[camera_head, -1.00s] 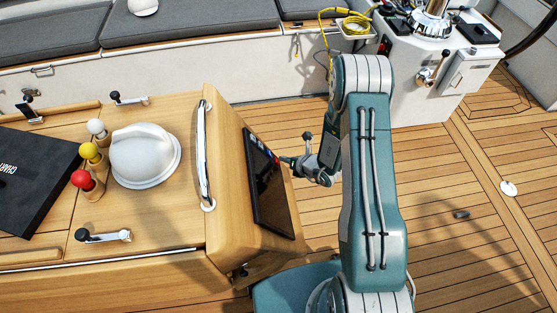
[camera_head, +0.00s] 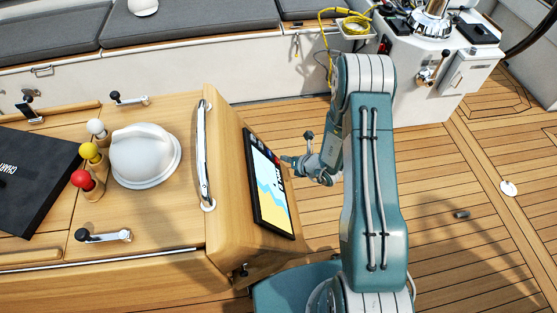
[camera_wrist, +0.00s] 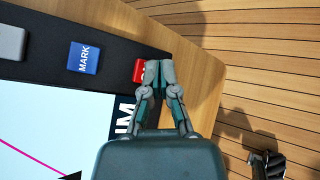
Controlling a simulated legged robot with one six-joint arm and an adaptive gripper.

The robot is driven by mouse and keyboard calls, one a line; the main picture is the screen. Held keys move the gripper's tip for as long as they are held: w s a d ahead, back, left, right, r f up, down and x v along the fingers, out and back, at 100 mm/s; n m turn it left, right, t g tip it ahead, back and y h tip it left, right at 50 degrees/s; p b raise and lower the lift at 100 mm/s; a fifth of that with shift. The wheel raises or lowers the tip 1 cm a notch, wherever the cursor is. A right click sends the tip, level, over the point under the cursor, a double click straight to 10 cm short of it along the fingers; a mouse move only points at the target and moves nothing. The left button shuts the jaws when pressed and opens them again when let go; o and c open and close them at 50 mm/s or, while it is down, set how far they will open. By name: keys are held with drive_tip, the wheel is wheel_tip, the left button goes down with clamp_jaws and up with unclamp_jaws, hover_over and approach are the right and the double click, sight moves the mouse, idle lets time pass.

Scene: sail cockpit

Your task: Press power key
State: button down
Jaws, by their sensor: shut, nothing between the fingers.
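The red key (camera_wrist: 138,71) sits at the end of the key row on the black-framed display panel, in the wrist view. Its label is mostly covered by my fingers. My gripper (camera_wrist: 152,72) is shut and empty, its tips over or beside the red key; I cannot tell whether they touch it. In the head view my gripper (camera_head: 288,160) is at the upper right edge of the display panel (camera_head: 268,188). The screen is lit with a blue, yellow and white chart. A blue MARK key (camera_wrist: 84,57) and a grey key (camera_wrist: 11,43) share the row.
The panel is set in the end of a wooden cockpit table (camera_head: 221,160) with a metal grab rail (camera_head: 203,155). A white dome (camera_head: 145,155) and coloured knobs stand on top. Wooden deck (camera_head: 460,200) lies open to the right.

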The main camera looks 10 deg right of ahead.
drive_tip(key=shift+d+r, duration=0.1)
drive_tip(key=shift+d, duration=0.1)
drive_tip(key=d+r, duration=0.2)
drive_tip(key=d, duration=0.3)
drive_tip(key=shift+d+r, duration=0.2)
drive_tip(key=shift+r, duration=0.2)
idle(0.5)
